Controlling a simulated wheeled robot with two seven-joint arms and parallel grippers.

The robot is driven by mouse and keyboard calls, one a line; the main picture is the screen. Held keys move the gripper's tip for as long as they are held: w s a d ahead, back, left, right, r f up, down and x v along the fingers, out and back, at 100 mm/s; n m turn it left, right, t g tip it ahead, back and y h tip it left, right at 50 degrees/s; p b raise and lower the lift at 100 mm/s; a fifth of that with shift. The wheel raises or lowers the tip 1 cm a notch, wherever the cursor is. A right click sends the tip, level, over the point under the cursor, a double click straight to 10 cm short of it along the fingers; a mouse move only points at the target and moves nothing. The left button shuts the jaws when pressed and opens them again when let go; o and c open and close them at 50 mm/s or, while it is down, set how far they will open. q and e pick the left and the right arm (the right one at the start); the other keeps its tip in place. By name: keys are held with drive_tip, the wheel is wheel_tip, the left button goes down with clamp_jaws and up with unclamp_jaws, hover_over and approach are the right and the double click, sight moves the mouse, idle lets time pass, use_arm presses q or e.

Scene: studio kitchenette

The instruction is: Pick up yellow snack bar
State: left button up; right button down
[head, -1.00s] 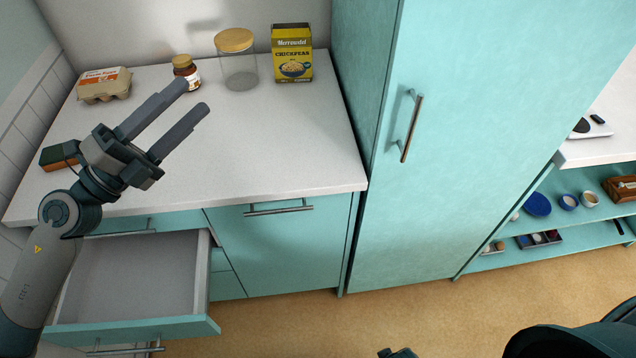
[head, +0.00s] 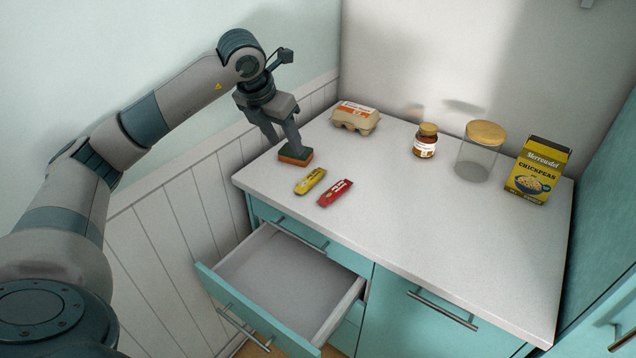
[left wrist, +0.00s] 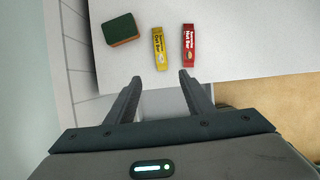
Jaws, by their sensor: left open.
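The yellow snack bar (head: 310,182) lies flat on the white counter near its front-left edge. It also shows in the left wrist view (left wrist: 159,48), just beyond my fingertips and roughly in line with the gap between them. My left gripper (head: 286,148) is open and empty, with its fingers pointing down above the counter's left end. In the head view it overlaps the sponge; in the left wrist view the gripper (left wrist: 160,77) has its fingers spread, apart from the bar. My right gripper is not in view.
A red bar (head: 335,192) lies right beside the yellow one. A green-and-orange sponge (head: 295,156) lies to its upper left. An egg carton (head: 355,118), small jar (head: 426,141), glass canister (head: 477,158) and chickpea box (head: 537,172) stand behind. An open drawer (head: 228,315) juts out below the counter.

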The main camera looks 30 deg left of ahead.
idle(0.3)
use_arm(q)
drive_tip(key=p, duration=0.5)
approach(306, 182)
drive_tip(key=shift+x, duration=1.05)
drive_tip(key=shift+w+a+f, duration=0.2)
drive_tip(key=shift+f, duration=0.2)
drive_tip(key=shift+w+d+f+p, duration=0.15)
drive_tip(key=shift+w+f+p, duration=0.2)
drive_tip(key=shift+f+p, duration=0.35)
drive_tip(key=p+x, duration=0.1)
drive_tip(key=x, duration=0.1)
drive_tip(key=shift+w+f+p, duration=0.2)
drive_tip(key=shift+f+p, duration=0.1)
drive_tip(key=shift+f, duration=0.05)
drive_tip(key=shift+w+f, duration=0.15)
drive_tip(key=shift+f, duration=0.25)
drive_tip(key=shift+c, duration=0.2)
